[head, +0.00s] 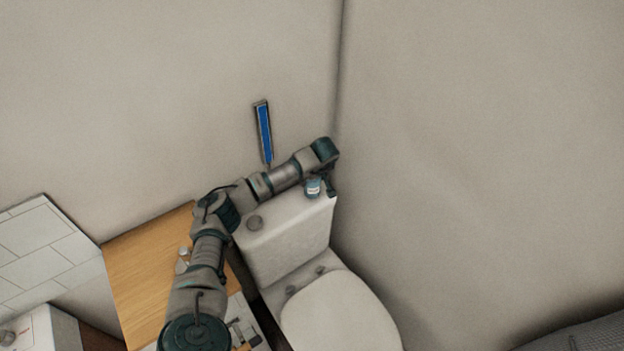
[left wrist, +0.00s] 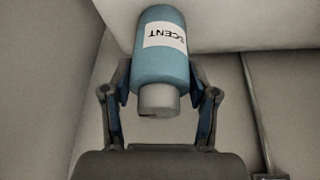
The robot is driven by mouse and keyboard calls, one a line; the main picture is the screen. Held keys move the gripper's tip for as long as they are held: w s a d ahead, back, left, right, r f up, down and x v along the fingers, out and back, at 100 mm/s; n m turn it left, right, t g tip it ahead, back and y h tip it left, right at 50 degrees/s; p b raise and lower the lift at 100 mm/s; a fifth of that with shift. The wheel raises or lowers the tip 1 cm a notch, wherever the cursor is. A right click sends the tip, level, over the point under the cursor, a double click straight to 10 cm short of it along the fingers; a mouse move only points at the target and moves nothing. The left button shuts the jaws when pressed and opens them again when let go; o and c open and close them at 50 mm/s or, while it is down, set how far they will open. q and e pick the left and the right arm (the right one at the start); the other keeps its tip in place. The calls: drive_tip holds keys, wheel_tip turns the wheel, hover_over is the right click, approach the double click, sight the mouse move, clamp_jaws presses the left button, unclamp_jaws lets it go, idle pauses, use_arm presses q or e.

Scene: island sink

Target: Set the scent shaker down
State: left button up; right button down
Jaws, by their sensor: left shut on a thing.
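The scent shaker is a small blue bottle with a white label reading SCENT and a grey cap. In the head view the scent shaker (head: 313,187) is at the right end of the toilet tank top (head: 285,232). In the left wrist view the scent shaker (left wrist: 163,68) sits between the two fingers of my left gripper (left wrist: 162,92), which is shut on it. In the head view my left gripper (head: 328,184) is partly hidden by my wrist. I cannot tell whether the bottle touches the tank top. My right gripper is not in view.
A round button (head: 254,223) is on the left part of the tank top. The toilet lid (head: 340,315) is in front, and a wooden counter (head: 150,265) is at left. A blue-faced strip (head: 264,133) is on the wall behind. The middle of the tank top is clear.

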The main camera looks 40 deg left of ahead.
use_arm(q)
drive_tip(key=shift+d, duration=1.1)
drive_tip(key=o, duration=1.3)
drive_tip(key=shift+a, duration=0.1)
drive_tip(key=shift+o, duration=0.4)
drive_tip(key=shift+a+f, duration=0.1)
drive_tip(key=shift+a, duration=0.2)
drive_tip(key=shift+a+f, duration=0.2)
drive_tip(key=shift+a, duration=0.45)
drive_tip(key=shift+r, duration=0.25)
drive_tip(key=d+p+v, duration=0.1)
drive_tip(key=v, duration=1.2)
drive_tip(key=shift+f, duration=0.25)
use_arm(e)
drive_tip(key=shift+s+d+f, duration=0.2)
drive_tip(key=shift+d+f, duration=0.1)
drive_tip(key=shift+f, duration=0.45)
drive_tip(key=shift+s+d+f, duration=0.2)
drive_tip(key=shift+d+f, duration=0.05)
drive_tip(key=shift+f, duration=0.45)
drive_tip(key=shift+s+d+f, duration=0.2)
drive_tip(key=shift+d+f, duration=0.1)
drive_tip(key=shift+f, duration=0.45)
